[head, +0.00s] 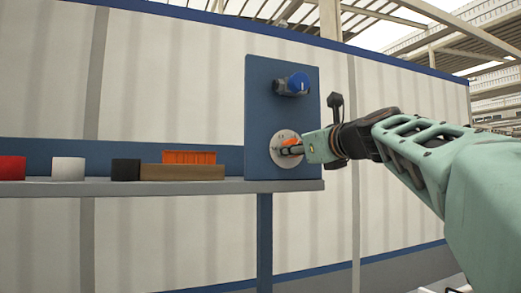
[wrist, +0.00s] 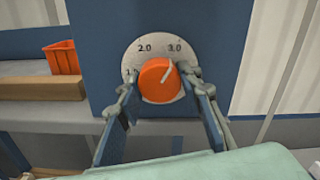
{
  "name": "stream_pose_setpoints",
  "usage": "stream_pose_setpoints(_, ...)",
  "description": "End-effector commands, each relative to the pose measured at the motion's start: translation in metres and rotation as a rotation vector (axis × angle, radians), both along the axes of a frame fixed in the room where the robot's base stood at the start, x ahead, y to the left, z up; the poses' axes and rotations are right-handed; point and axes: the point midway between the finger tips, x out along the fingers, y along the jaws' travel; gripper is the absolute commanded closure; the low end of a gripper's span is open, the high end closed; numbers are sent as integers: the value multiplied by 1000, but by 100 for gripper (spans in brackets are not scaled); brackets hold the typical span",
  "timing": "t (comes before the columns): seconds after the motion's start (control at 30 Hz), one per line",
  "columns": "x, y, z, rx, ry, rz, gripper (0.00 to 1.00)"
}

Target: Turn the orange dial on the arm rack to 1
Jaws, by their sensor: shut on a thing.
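The orange dial (wrist: 158,80) sits on a round grey scale plate (wrist: 134,56) on the blue panel (wrist: 95,60). Its pale pointer line slants to the upper right, towards the 3.0 mark. The marks 2.0 and 3.0 are readable; a 1 at the left is partly hidden by a finger. My gripper (wrist: 160,86) is shut on the dial, one finger on each side. In the head view, my gripper (head: 299,149) reaches in from the right, and the scale plate (head: 279,155) shows behind it.
Left of the panel, a shelf (head: 220,187) carries an orange bin (head: 190,157), a wooden block (head: 182,173), and black (head: 125,169), white (head: 68,169) and red (head: 12,168) pieces.

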Motion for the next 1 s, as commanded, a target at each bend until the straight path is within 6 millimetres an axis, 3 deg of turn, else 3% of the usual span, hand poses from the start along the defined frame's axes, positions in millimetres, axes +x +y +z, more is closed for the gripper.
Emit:
stream_pose_setpoints(0.1, 0, 0, 0, 0, 0, 0, 91)
stream_pose_setpoints(0.47, 0, 0, -1, -68, -22, 0, 91)
stream_pose_setpoints(1.0, 1, 0, -2, -501, -162, 1, 91)
